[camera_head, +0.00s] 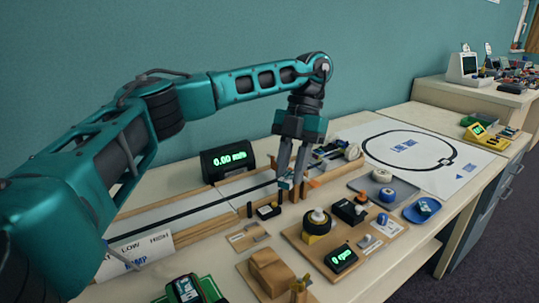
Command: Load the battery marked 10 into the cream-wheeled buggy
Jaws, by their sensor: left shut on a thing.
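My left gripper (288,181) points down over the near side of the wooden-edged track in the middle of the table. Its fingers are shut on a small teal-and-pale thing, mostly hidden between the tips. I cannot read a 10 on it or tell surely that it is a battery. A dark buggy with a cream wheel (352,152) stands just behind and right of the gripper, near the track's far end. Its battery bay cannot be made out. My right gripper is not in view.
A black display reading 0.00 (227,161) stands behind the track. A wooden board (300,238) with knobs and a small green display lies in front. A blue dish (422,209) is at right. A white sheet with a black loop (430,165) lies beyond, mostly clear.

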